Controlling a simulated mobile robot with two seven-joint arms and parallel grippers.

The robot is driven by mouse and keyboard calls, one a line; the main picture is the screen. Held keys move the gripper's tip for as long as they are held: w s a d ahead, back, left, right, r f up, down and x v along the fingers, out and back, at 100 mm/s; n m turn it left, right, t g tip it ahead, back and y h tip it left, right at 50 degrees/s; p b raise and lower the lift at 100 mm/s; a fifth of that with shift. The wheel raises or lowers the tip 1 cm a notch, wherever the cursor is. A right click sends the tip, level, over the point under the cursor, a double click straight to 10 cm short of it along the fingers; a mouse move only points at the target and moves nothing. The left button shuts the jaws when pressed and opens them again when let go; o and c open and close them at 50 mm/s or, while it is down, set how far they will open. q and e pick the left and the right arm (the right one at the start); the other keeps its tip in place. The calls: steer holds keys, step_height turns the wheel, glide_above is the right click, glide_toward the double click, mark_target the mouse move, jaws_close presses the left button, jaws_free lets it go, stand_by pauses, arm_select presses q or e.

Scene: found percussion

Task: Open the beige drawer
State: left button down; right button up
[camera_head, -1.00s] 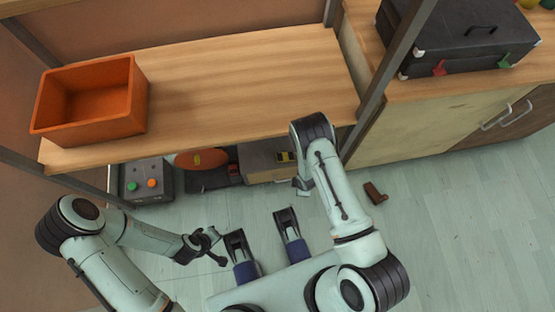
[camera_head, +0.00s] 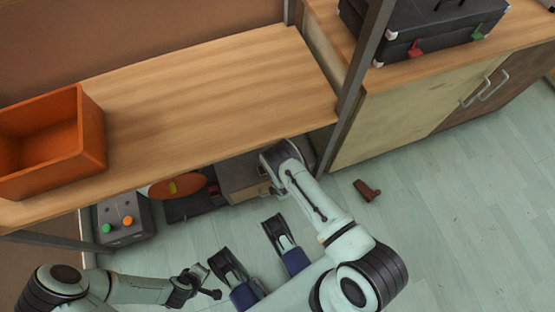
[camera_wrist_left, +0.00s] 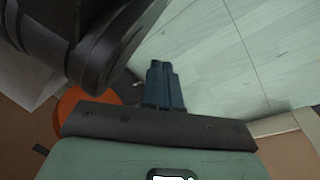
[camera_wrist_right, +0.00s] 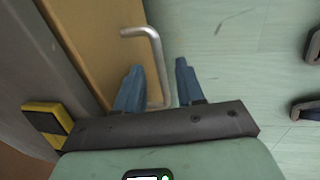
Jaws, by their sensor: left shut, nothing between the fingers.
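The beige drawer (camera_head: 243,178) is low under the wooden shelf, partly hidden by my right arm. Its tan front (camera_wrist_right: 105,50) and bent metal bar handle (camera_wrist_right: 156,55) show in the right wrist view. My right gripper (camera_wrist_right: 160,82) is open, with one finger on each side of the handle's lower part. Contact with the handle cannot be told. My left gripper (camera_head: 207,293) is shut and empty, low over the floor; its fingers (camera_wrist_left: 163,84) are together in the left wrist view.
The wooden shelf (camera_head: 220,90) carries an orange bin (camera_head: 90,130). Beneath are a grey box with coloured buttons (camera_head: 122,218) and an orange oval thing (camera_head: 178,187). A yellow-black block (camera_wrist_right: 47,122) is beside my right gripper. A brown piece (camera_head: 367,190) lies on open floor.

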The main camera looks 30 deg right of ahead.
arm_select(q)
steer(key=shift+s+a+f, duration=0.1)
steer(key=shift+s+f, duration=0.4)
steer(key=shift+s, duration=0.15)
arm_select(e)
steer(key=shift+w+f, duration=0.15)
steer(key=shift+f, duration=0.55)
jaws_close()
